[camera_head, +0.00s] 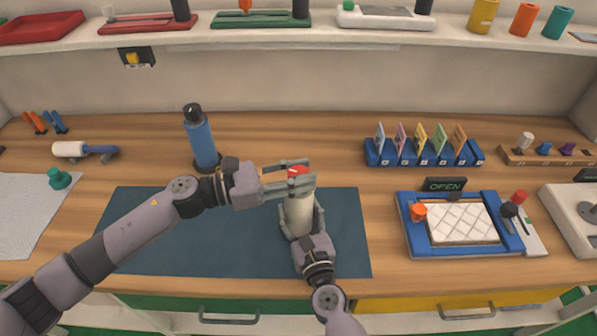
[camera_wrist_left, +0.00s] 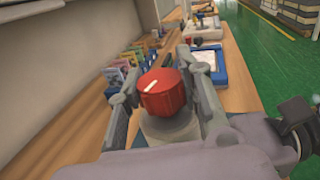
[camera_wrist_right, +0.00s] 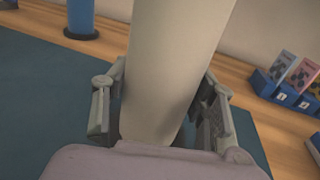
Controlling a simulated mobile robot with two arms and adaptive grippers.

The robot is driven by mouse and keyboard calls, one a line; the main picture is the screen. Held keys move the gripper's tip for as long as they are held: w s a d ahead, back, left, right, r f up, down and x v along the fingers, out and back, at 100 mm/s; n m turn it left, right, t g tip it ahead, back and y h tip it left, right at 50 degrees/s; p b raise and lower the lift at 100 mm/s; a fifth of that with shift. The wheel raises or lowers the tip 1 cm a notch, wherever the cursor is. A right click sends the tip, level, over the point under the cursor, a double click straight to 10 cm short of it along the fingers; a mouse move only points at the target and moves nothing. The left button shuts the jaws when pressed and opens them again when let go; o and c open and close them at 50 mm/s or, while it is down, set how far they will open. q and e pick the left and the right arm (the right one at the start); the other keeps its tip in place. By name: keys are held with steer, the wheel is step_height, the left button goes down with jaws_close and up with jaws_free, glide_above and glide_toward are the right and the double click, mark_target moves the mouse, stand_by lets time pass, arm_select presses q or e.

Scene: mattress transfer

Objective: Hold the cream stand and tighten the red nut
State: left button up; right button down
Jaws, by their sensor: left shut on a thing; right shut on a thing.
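The cream stand (camera_head: 299,214) is upright on the dark blue mat (camera_head: 160,230). It also fills the middle of the right wrist view (camera_wrist_right: 170,70). The red nut (camera_head: 297,171) sits on top of the stand; in the left wrist view the nut (camera_wrist_left: 162,92) shows a white line on its top. My left gripper (camera_head: 291,178) reaches in from the left at the height of the nut, shut on it with a finger on each side. My right gripper (camera_head: 301,212) is shut on the body of the stand from the front. The stand's base is partly hidden by my right gripper.
A blue bottle (camera_head: 201,140) stands behind my left arm. A blue card rack (camera_head: 424,154) and a blue tray (camera_head: 409,244) with a white quilted pad lie to the right. A green knob-like piece (camera_head: 59,178) is at the left.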

arm_select(q)
steer(key=shift+w+a+m+g+h, duration=0.1)
steer(key=shift+w+m+g+h, duration=0.05)
steer(key=shift+m+g, duration=1.3)
steer(key=shift+w+m+g+h, duration=0.15)
steer(key=shift+m+g, duration=0.7)
steer(key=shift+g, duration=1.1)
arm_select(e)
steer(key=shift+r, duration=0.15)
arm_select(q)
steer(key=shift+g, duration=0.3)
steer(key=o, duration=1.2)
steer(key=shift+s, duration=0.2)
steer(key=a, duration=0.4)
steer(key=w+a, duration=0.1)
steer(key=a, duration=0.3)
steer(key=w+a, duration=0.1)
steer(key=a, duration=0.2)
steer(key=shift+a+f, duration=0.1)
steer(key=shift+a, duration=0.3)
